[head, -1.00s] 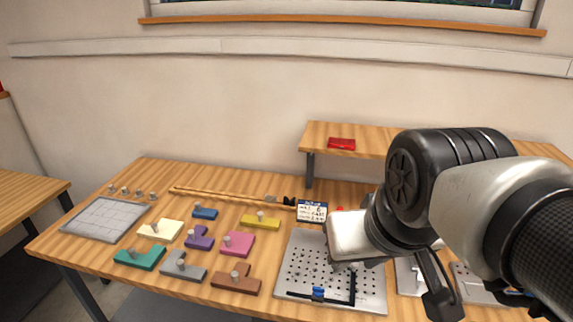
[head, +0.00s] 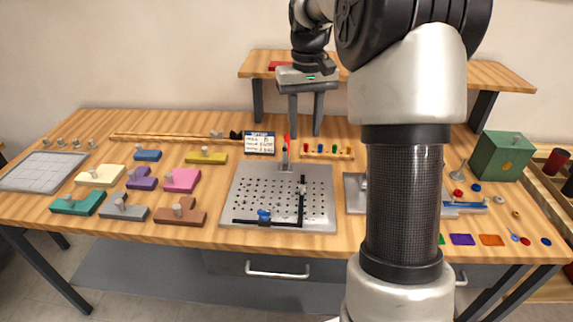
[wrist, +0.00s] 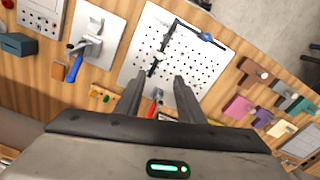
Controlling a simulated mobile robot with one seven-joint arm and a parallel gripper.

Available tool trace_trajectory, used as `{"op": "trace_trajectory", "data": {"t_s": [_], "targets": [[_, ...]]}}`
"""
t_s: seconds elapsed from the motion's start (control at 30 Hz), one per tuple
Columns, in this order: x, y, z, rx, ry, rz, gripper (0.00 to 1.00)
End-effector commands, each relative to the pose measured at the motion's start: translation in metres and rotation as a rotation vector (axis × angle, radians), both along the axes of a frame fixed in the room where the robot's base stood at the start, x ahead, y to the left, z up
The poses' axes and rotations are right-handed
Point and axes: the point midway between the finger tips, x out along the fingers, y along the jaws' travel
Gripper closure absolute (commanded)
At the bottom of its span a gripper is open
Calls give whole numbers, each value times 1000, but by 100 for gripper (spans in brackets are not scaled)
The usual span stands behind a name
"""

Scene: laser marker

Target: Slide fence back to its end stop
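The perforated metal plate (head: 240,185) lies at the middle of the table. A black rail (head: 240,221) runs along its front edge and carries a blue knob (head: 264,215). A black bar (head: 302,205) stands off the rail's right end and points toward the back; this L-shaped piece looks like the fence. The wrist view shows the bar (wrist: 160,52) and blue knob (wrist: 206,36) too. My gripper (head: 305,132) points down behind the plate, fingers apart and empty, clear of the fence. A red-handled clamp (head: 287,145) at the plate's back edge shows between the fingers in the wrist view (wrist: 153,108).
A raised shelf (head: 420,75) stands behind my gripper. A setup card (head: 259,143) and a small rack of coloured pegs (head: 327,152) flank the clamp. Coloured blocks with knobs lie left. A green box (head: 502,155) stands right. My arm hides part of the right side.

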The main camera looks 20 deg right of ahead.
Motion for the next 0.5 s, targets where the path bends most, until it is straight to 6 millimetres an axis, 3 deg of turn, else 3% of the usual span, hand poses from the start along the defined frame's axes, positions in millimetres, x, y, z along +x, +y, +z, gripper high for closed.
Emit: {"op": "trace_trajectory", "data": {"t_s": [0.17, 0.5], "targets": [[1, -1, -17, 2, 6, -1, 65], [0, 0, -88, 4, 7, 0, 65]]}}
